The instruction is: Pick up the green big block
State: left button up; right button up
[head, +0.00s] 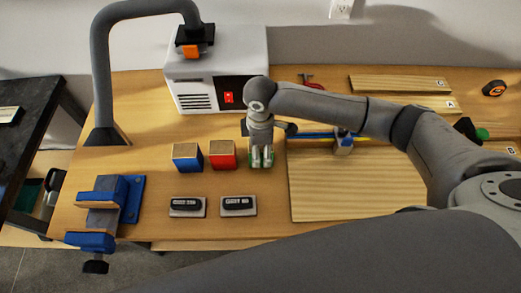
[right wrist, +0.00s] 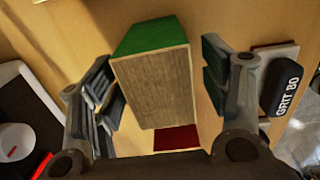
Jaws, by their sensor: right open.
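The green big block (right wrist: 152,37) has a green side and a bare wooden face in the right wrist view. It stands between the two fingers of my right gripper (right wrist: 160,85), with a visible gap on each side. In the head view my right gripper (head: 262,160) points down over the block's place, right of the red block (head: 222,155). It hides most of the green block there. The right gripper is open. My left gripper is not in view.
A blue block (head: 187,157) stands left of the red one. Two sanding blocks (head: 187,206) (head: 238,205) lie in front. A white machine (head: 218,75) stands behind. A blue vise (head: 105,210) is at the left, and a wooden board (head: 350,190) lies to the right.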

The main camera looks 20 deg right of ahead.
jog(key=shift+f, duration=0.25)
jog(key=c, duration=0.6)
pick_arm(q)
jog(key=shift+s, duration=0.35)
pick_arm(e)
jog(key=c, duration=0.6)
jog(key=shift+r, duration=0.1)
